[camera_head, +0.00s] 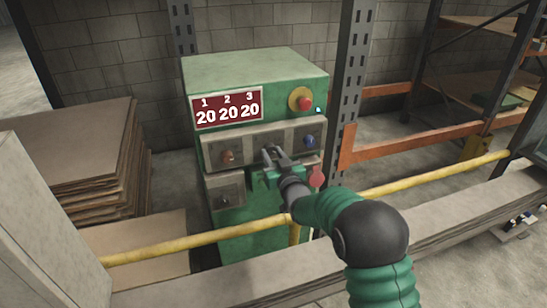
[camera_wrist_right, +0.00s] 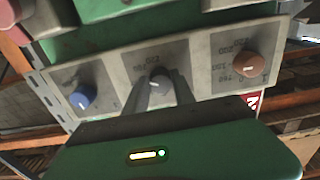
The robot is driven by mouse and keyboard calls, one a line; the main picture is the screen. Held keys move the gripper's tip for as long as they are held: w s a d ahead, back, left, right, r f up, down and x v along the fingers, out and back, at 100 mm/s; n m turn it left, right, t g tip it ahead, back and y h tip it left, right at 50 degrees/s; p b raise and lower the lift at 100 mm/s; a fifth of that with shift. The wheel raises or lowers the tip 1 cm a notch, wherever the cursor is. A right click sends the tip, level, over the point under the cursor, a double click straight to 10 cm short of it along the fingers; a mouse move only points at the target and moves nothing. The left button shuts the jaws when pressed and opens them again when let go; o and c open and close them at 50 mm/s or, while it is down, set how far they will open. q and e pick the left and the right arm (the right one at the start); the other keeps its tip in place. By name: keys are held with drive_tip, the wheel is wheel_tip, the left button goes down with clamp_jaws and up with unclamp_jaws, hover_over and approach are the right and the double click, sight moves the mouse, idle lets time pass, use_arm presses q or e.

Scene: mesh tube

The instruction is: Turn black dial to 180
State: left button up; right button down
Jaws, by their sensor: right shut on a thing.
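The green control machine (camera_head: 265,72) has a display (camera_head: 228,109) reading 20, 20, 20 under the numbers 1, 2, 3. A panel below carries a reddish-brown dial (camera_head: 227,157) at left and a blue dial (camera_head: 309,140) at right. My right gripper (camera_head: 270,153) covers the middle dial in the head view. In the right wrist view, its fingers (camera_wrist_right: 160,82) are shut on that middle dial (camera_wrist_right: 156,88), which looks dark grey. The blue dial (camera_wrist_right: 82,97) and brown dial (camera_wrist_right: 247,65) stand either side, clear of the fingers. My left gripper is not in view.
A red button on a yellow plate (camera_head: 300,100) sits above the panel. Another small dial (camera_head: 225,201) is at the lower left. A yellow rail (camera_head: 190,239) crosses before the machine. Stacked boards (camera_head: 75,150) stand left; a metal rack post (camera_head: 352,95) is close at right.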

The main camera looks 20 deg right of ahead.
drive_tip(key=shift+w+r, duration=0.1)
drive_tip(key=shift+r, duration=0.4)
drive_tip(key=c, duration=1.3)
unclamp_jaws()
drive_tip(key=shift+o, duration=1.1)
drive_tip(key=shift+f, duration=0.1)
drive_tip(key=shift+o, duration=0.2)
drive_tip(key=shift+f, duration=0.1)
drive_tip(key=shift+f, duration=0.1)
drive_tip(key=s+b, duration=0.1)
drive_tip(key=s, duration=1.6)
drive_tip(key=shift+d, duration=0.3)
drive_tip(key=shift+w, duration=0.1)
